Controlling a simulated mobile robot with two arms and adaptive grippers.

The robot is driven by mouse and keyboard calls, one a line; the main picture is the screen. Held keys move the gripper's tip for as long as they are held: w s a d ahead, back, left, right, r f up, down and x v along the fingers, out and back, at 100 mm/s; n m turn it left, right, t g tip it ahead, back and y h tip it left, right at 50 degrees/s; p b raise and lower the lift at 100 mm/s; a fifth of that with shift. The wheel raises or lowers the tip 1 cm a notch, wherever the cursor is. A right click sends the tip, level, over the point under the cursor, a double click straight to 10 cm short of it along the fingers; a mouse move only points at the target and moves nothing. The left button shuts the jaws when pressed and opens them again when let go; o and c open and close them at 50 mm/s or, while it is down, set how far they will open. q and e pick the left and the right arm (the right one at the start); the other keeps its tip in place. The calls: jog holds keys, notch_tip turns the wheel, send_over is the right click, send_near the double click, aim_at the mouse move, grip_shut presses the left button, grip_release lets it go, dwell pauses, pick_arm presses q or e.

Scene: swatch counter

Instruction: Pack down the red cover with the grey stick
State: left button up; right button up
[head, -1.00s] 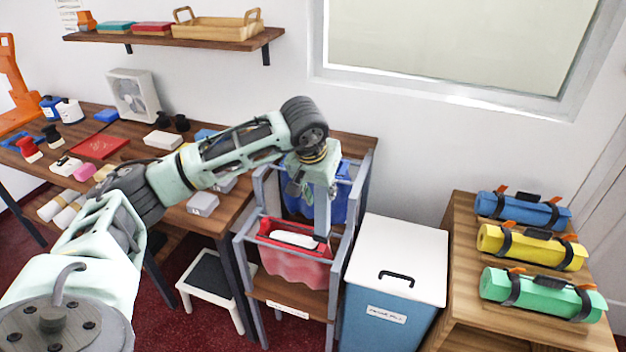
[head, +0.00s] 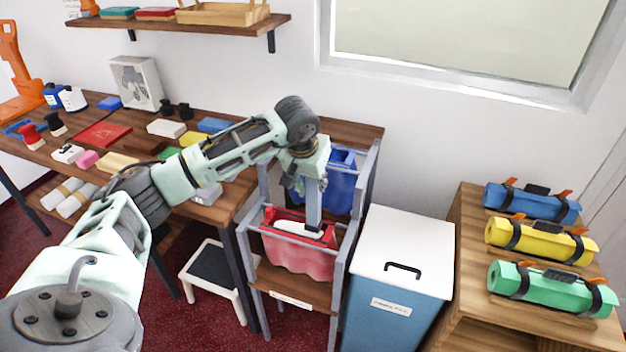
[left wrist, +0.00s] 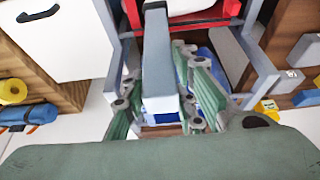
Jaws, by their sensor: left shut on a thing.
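The red cover (head: 290,258) hangs as a wavy-edged open pouch in the front of the grey rack, with a white thing (head: 298,229) inside its top. Its red and white edge also shows at the top of the left wrist view (left wrist: 200,14). My left gripper (head: 312,180) is above and behind it, shut on the grey stick (head: 314,208). The stick points down, and its lower end is at the red cover's opening beside the white thing; I cannot tell whether it touches. In the left wrist view the stick (left wrist: 160,62) runs out between the green fingers. My right gripper is not in view.
A blue pouch (head: 340,188) hangs behind in the same grey rack (head: 342,270). A white-lidded blue bin (head: 404,242) stands close on the right. The cluttered wooden table (head: 235,205) is on the left, with a step stool (head: 212,275) below.

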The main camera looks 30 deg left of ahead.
aim_at(313, 207)
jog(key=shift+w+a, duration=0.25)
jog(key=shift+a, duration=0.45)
pick_arm(q)
jog(key=shift+f+b, duration=0.45)
jog(key=shift+f, duration=0.05)
jog(key=shift+f+b, duration=0.4)
jog(key=shift+f, duration=0.2)
jog(key=shift+f+b, duration=2.7)
jog(key=shift+f, duration=0.85)
jog(key=shift+r, duration=0.15)
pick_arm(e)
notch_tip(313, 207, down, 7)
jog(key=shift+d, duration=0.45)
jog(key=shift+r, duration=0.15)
